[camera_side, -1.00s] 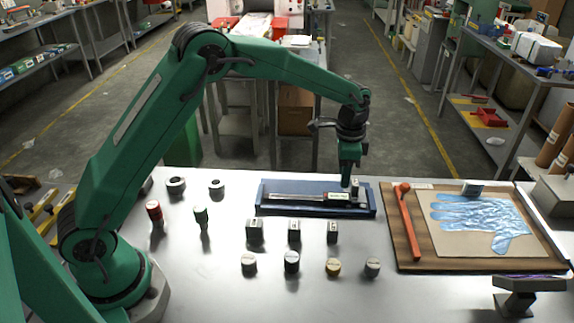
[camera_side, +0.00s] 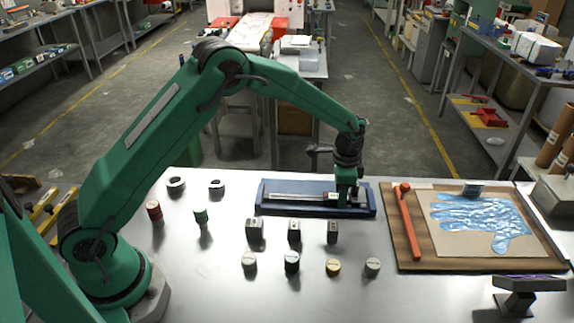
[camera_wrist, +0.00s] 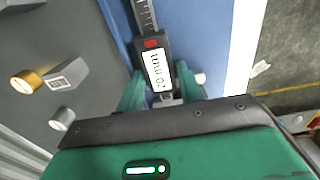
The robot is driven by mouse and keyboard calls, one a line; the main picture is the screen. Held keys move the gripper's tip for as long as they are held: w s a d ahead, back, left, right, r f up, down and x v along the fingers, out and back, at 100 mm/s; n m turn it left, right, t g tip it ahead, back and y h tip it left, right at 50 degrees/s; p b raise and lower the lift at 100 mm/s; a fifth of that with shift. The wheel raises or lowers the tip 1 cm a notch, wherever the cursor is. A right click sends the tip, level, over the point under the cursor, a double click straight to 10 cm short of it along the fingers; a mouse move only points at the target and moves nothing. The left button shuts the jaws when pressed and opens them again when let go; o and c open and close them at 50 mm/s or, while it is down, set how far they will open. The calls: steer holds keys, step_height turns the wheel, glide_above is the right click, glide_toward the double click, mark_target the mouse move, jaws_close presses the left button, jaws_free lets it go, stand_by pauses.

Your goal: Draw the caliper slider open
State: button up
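A caliper (camera_side: 300,196) lies in a blue case (camera_side: 268,207) at the back of the table. Its dark slider, with a lit digital display (camera_wrist: 158,70) and a red button, shows in the wrist view. The caliper's beam (camera_wrist: 145,15) runs up out of that picture. My gripper (camera_side: 348,197) is down at the right part of the caliper. In the wrist view my two green fingers (camera_wrist: 159,88) stand apart, one on each side of the slider. I see no clear grip on it. Their tips are partly hidden by the slider's edges.
Small weights and blocks (camera_side: 294,231) stand in rows in front of the case. To the right lies a brown board (camera_side: 412,262) with an orange-red bar (camera_side: 410,225) and a blue film glove (camera_side: 485,220). The front middle of the table is clear.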

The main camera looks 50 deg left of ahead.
mark_target(309, 198)
steer(key=c, duration=0.6)
steer(key=shift+c, duration=0.2)
steer(key=shift+s+a, duration=3)
stand_by(1.6)
stand_by(0.3)
steer(key=o, duration=1.1)
steer(key=shift+r, duration=0.15)
steer(key=shift+r, duration=3.8)
steer(key=shift+r, duration=0.1)
